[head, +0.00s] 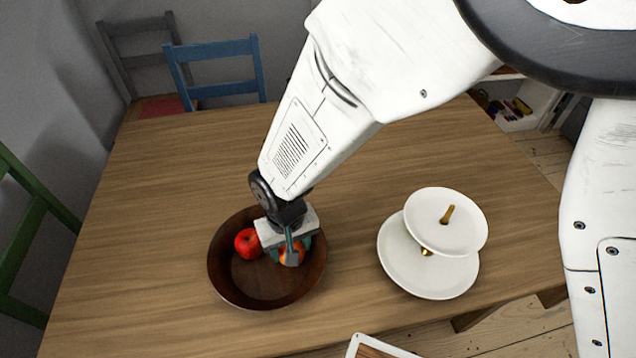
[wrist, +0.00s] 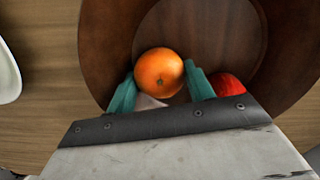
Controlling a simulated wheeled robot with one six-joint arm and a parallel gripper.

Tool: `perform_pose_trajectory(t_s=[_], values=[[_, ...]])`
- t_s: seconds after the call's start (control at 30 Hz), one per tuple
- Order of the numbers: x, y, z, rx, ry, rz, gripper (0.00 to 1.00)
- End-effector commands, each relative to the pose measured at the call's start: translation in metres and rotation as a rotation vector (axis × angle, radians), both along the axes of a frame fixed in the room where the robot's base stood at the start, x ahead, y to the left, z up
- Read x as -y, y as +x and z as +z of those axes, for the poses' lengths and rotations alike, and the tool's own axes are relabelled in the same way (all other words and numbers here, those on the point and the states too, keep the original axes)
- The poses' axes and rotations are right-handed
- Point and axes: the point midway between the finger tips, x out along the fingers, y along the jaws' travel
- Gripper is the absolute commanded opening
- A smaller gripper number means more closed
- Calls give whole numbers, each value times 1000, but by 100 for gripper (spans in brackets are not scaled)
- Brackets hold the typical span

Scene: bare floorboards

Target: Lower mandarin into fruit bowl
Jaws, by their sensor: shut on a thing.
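The mandarin (wrist: 159,72) is orange and sits between the two teal fingers of my gripper (wrist: 160,82) in the wrist view. In the head view my gripper (head: 290,254) is over the right part of the brown fruit bowl (head: 228,283), shut on the mandarin (head: 292,258), which is partly hidden by the fingers. The bowl (wrist: 108,38) also surrounds the mandarin in the wrist view. I cannot tell whether the mandarin touches the bowl's floor. A red apple (head: 248,243) lies in the bowl to the left of my gripper; it shows partly in the wrist view (wrist: 228,85).
A white two-tier stand (head: 428,275) stands on the wooden table (head: 170,190) to the right of the bowl. A white-edged object (head: 375,347) shows at the bottom edge. Blue (head: 214,50), grey and green chairs stand around the table. The table's back left is clear.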

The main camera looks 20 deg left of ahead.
Motion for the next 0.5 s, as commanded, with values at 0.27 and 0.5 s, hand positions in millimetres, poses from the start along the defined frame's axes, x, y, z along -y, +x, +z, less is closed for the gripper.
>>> perform_pose_trajectory(t_s=[0.27, 0.5], values=[[0, 0, 0, 0, 0, 0, 78], [0, 0, 0, 0, 0, 0, 78]])
